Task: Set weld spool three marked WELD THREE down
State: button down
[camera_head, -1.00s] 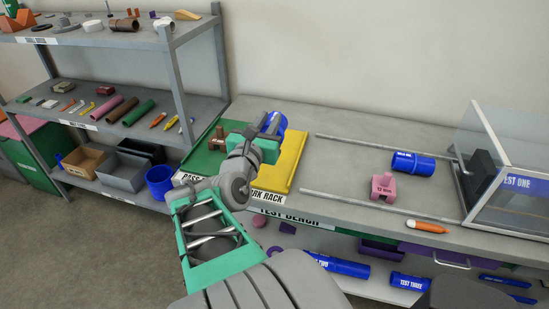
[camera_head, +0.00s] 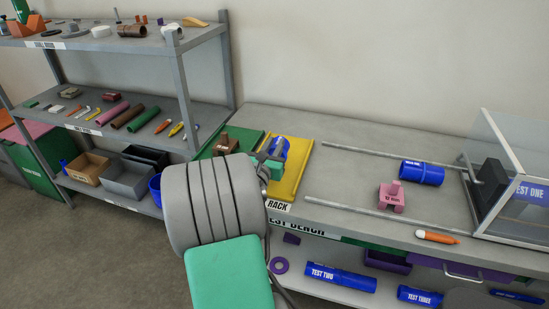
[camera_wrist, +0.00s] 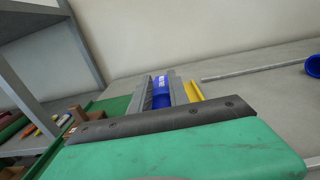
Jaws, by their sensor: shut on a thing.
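The blue spool in my gripper (camera_head: 271,160) shows in the head view (camera_head: 280,147) and in the wrist view (camera_wrist: 162,92). It carries white lettering too small to read. My gripper is shut on it, with a finger on each side in the wrist view (camera_wrist: 163,92). The spool is over or at the yellow rack pad (camera_head: 299,152) on the bench; I cannot tell whether it touches. The green pad (camera_head: 245,140) lies to its left with a brown block (camera_head: 226,144). My arm hides part of both pads.
Another blue spool (camera_head: 422,173), a pink block (camera_head: 391,196) and an orange marker (camera_head: 437,237) are on the bench to the right. Two long rods (camera_head: 385,163) lie along it, by a clear-walled box (camera_head: 510,180). A grey shelf (camera_head: 145,110) stands left.

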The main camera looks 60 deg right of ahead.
jog(key=shift+w+d+f+b, duration=0.1)
jog(key=shift+d+f+b, duration=0.1)
jog(key=shift+f, duration=0.8)
jog(key=shift+w+d+f+b, duration=0.1)
jog(key=shift+d+f+b, duration=0.1)
jog(key=shift+f, duration=0.8)
jog(key=shift+f, duration=0.25)
jog(key=c, duration=1.3)
grip_release()
jog(key=shift+r, duration=0.1)
jog(key=shift+o, duration=0.2)
